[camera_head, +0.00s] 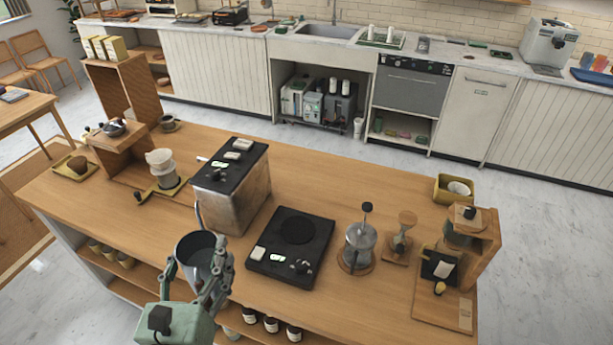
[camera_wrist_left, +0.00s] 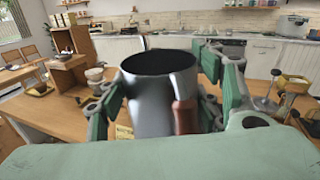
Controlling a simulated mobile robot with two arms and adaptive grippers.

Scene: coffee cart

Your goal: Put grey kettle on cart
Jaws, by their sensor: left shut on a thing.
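The grey kettle (camera_head: 195,252) is a dark, open-topped metal vessel. It also shows close up in the left wrist view (camera_wrist_left: 150,100), with a brown handle on the near side. My left gripper (camera_head: 198,275) is shut on the kettle, its green fingers on either side of it, and the kettle stands about upright. The kettle is at the front edge of the wooden cart (camera_head: 330,235), left of a black hot plate (camera_head: 292,245). Its base is hidden, so I cannot tell whether it touches the cart. My right gripper is not in view.
A tall metal box with a black top (camera_head: 232,180) stands just behind the kettle. A French press (camera_head: 358,247) and a wooden stand (camera_head: 470,240) are to the right. A dripper stand (camera_head: 160,168) is to the left. Dark jars (camera_head: 271,324) sit on the shelf below.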

